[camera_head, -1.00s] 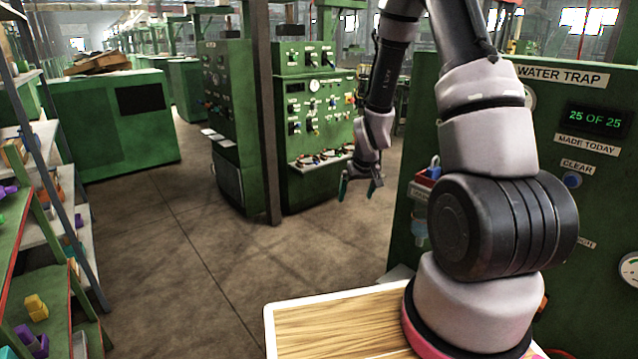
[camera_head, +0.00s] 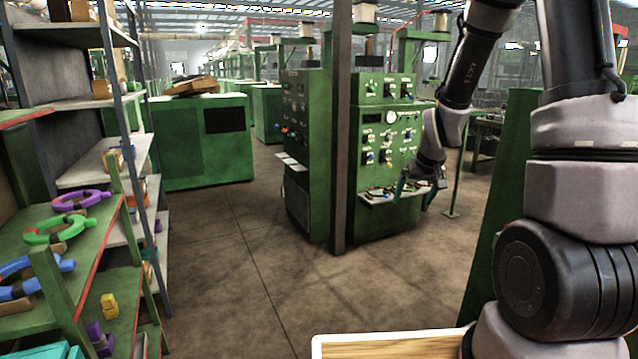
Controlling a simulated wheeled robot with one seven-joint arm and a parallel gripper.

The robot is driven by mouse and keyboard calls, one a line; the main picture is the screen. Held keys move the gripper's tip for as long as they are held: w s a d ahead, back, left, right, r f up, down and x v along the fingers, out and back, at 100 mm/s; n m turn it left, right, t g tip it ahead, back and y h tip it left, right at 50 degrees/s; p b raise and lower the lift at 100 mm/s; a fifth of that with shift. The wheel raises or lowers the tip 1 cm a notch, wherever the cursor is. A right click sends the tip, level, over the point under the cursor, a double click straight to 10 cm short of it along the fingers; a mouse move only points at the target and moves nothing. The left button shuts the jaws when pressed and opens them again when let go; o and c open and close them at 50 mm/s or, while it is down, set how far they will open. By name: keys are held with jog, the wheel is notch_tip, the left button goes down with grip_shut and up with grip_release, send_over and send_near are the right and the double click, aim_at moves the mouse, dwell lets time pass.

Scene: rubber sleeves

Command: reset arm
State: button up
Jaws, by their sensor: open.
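My arm rises at the right of the head view and bends over, so that my gripper (camera_head: 414,190) hangs down in front of a green control cabinet (camera_head: 385,130). The gripper is small in the picture, with its two dark fingers apart and nothing between them. It overlaps the cabinet's small shelf in the picture; I see no clear contact. The upper bend of my arm is cut off by the top edge.
A green rack (camera_head: 85,262) at the left holds coloured rings and small blocks. Grey shelving (camera_head: 92,102) stands behind it. A dark post (camera_head: 340,150) stands before the cabinet. A green bench (camera_head: 178,165) is farther back. The brown floor (camera_head: 235,270) between is clear.

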jog(key=s+a+r+m+t, duration=0.1)
jog(key=s+r, duration=0.4)
jog(key=r, duration=0.4)
jog(key=s+a+r+m, duration=0.1)
jog(key=s+r, duration=0.4)
jog(key=r, duration=0.4)
jog(key=s+r, duration=0.3)
jog(key=s, duration=0.3)
jog(key=s+r+m+t+y, duration=0.1)
jog(key=s+r, duration=0.3)
jog(key=s, duration=0.2)
jog(key=shift+s+a+y, duration=0.3)
jog(key=shift+s+a, duration=0.05)
jog(key=shift+a, duration=0.05)
